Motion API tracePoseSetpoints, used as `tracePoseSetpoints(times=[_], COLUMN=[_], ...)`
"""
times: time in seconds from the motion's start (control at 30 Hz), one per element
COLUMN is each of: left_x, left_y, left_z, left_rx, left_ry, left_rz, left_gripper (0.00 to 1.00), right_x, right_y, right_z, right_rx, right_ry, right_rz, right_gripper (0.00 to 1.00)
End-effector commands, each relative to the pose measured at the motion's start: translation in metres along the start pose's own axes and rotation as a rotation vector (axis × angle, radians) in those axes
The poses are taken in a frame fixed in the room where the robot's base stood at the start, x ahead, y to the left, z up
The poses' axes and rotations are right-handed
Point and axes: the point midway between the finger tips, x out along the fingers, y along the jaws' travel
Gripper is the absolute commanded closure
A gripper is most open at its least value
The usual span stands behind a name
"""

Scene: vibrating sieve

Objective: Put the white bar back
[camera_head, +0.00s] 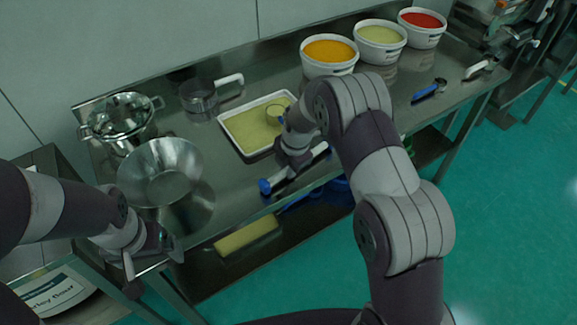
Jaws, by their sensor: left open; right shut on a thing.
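A white bar (318,151) with a blue end (265,187) lies or is held along the front edge of the steel table, just in front of the shallow white tray. My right gripper (292,168) is shut on the white bar, and my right arm hides part of it. Whether the bar touches the table is hard to tell. My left gripper (150,262) is open and empty at the table's front left corner, below the steel bowl.
The white tray (228,128) holds yellowish contents and a small round cup. A steel bowl (160,172), a steel pot (120,122) and a white-handled sieve (200,98) stand at left. Tubs of orange (329,70), pale green and red contents line the back. A blue-handled tool (428,91) lies at right.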

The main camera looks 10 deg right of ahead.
Motion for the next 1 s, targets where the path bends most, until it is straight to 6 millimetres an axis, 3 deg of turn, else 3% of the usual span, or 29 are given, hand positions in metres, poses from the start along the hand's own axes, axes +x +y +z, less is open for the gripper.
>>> tracePoseSetpoints(times=[0.43,0.47,0.5,0.53,0.73,0.83,1.0], left_x=[0.0032,0.0032,0.0032,0.0032,0.0032,0.0033,0.0033], left_y=[0.0,0.0,0.0,0.0,0.0,0.0,0.0], left_z=[0.0004,0.0004,0.0004,0.0004,0.0004,0.0004,0.0004], left_rx=[0.0,0.0,0.0,0.0,0.0,0.0,0.0], left_ry=[0.0,0.0,0.0,0.0,0.0,0.0,0.0], left_rz=[0.0,0.0,0.0,0.0,0.0,0.0,0.0], left_gripper=[0.04,0.04,0.04,0.04,0.04,0.04,0.04], right_x=[0.0033,0.0033,0.0033,0.0033,0.0034,0.0036,0.0036], right_y=[-0.0005,-0.0005,-0.0005,-0.0005,-0.0006,-0.0009,-0.0008], right_z=[0.0001,0.0001,0.0001,0.0001,0.0001,0.0,0.0], right_rx=[0.0,0.0,0.0,0.0,0.0,0.0,0.0], right_ry=[0.0,0.0,0.0,0.0,0.0,0.0,0.0], right_rz=[0.001,0.001,0.001,0.001,0.0,0.0,0.0], right_gripper=[1.0,0.68,0.55,0.48,0.48,0.22,0.22])
